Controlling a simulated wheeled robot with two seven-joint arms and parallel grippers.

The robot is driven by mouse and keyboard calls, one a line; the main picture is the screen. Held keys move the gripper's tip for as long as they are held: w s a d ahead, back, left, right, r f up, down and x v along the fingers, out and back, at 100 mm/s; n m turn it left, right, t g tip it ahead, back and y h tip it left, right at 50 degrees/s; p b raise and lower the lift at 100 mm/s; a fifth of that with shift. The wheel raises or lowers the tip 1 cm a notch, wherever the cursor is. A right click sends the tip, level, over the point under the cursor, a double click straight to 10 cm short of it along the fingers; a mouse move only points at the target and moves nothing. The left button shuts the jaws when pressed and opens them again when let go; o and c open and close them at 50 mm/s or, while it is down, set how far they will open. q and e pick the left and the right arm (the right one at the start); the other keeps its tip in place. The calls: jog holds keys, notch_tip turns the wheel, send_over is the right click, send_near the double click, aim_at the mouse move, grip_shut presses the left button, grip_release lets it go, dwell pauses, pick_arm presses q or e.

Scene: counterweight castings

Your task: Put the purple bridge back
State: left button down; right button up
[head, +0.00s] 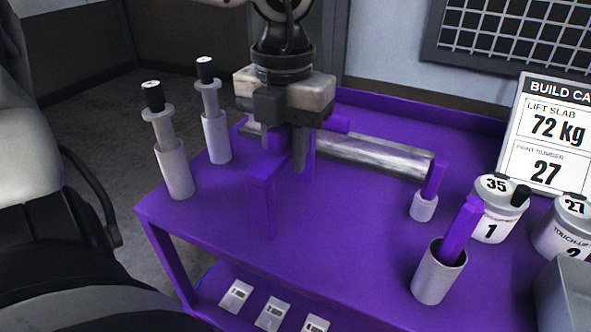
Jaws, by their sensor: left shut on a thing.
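The purple bridge (264,192) is an arch-shaped piece with upright legs, over the purple table (330,235). My left gripper (286,148) points down from the top and is shut on the bridge's upper part. The fingers hide some of the bridge, and purple on purple makes it hard to tell whether its legs touch the table. A grey metal bar (375,157) lies behind the gripper, with purple pieces near its ends; the gripper covers part of it. My right gripper is not in view.
Two grey posts with black tops (173,165) (216,133) stand at the left. A grey cup with a purple stick (438,275), a smaller cup (424,206) and labelled pots (493,222) stand at the right, before a sign (548,135). The front middle is clear.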

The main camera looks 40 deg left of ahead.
pick_arm(q)
notch_tip(320, 180, down, 6)
jog(key=w, duration=0.2)
jog(key=shift+w+a, duration=0.3)
jog(key=shift+a, duration=0.05)
jog(key=shift+f+b, duration=0.25)
jog(key=shift+b, duration=0.05)
jog(key=c, duration=1.1)
grip_release()
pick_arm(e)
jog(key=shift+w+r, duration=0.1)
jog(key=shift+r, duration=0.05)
pick_arm(q)
jog(key=shift+r, duration=0.15)
